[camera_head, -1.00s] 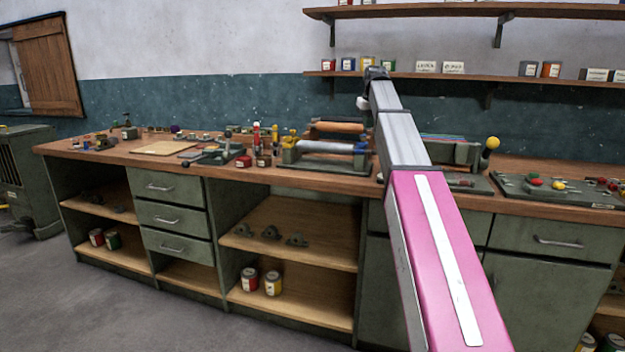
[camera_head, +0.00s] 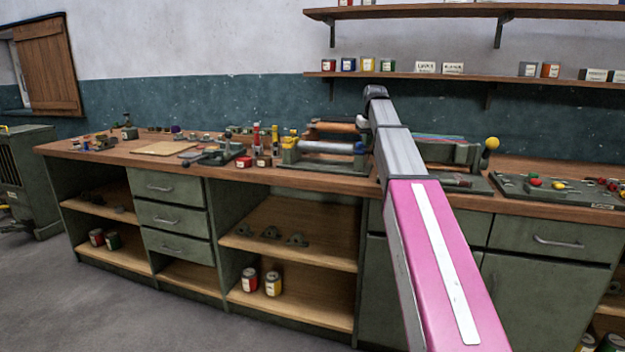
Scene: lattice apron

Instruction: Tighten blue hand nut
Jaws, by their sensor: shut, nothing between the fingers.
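A roller press (camera_head: 322,165) with a lower silver roller and an upper reddish-brown roller stands on the workbench, left of my arm. A small blue part (camera_head: 359,148), probably the blue hand nut, shows at the right end of the silver roller. My gripper (camera_head: 361,126) is mostly hidden behind my own arm; only a small grey part shows at the arm's left edge, just above the blue part. It is shut with nothing in it. I cannot tell whether it touches the blue part.
The wooden workbench (camera_head: 120,155) carries several tools and small cans left of the press. A green fixture with a yellow knob (camera_head: 491,143) and a board with coloured knobs (camera_head: 560,188) stand to the right. A wall shelf (camera_head: 460,76) holds several tins above.

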